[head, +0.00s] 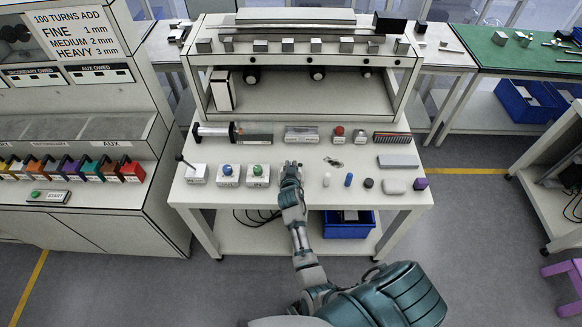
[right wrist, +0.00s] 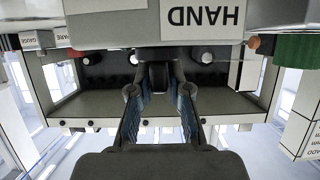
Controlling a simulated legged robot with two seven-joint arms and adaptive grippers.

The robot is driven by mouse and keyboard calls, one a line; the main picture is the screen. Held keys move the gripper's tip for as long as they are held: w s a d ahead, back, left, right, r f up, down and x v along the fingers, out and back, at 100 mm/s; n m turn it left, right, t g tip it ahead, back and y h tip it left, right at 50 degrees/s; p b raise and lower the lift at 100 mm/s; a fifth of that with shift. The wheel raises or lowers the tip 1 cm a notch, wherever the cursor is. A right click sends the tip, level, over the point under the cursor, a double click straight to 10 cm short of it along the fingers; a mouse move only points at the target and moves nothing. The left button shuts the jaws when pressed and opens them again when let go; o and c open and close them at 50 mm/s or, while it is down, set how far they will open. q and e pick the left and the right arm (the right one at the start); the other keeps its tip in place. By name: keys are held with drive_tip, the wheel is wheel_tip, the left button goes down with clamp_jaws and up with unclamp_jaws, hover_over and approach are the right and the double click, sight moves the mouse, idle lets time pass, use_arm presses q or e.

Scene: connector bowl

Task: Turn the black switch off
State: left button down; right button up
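The black switch (right wrist: 158,74) is a small dark knob on a white box (right wrist: 200,24) labelled HAND, which appears upside down in the right wrist view. In the head view, my right gripper (head: 291,170) is over the front of the white workbench, right of the green-knob box, and hides the switch there. In the right wrist view, the fingers of my right gripper (right wrist: 158,80) stand on both sides of the black knob, seemingly touching it. The knob's exact angle is hard to tell. My left gripper is not in view.
Left of my right gripper stand a green-knob box (head: 258,176), a blue-knob box (head: 228,176) and a box with a dark lever (head: 196,173). Small loose parts, such as a blue one (head: 348,180), stand to the right. A shelf unit (head: 300,100) closes off the back.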

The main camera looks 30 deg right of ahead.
drive_tip(key=shift+o, duration=1.2)
drive_tip(key=v, duration=0.7)
drive_tip(key=shift+a, duration=0.2)
drive_tip(key=shift+s+d, duration=0.1)
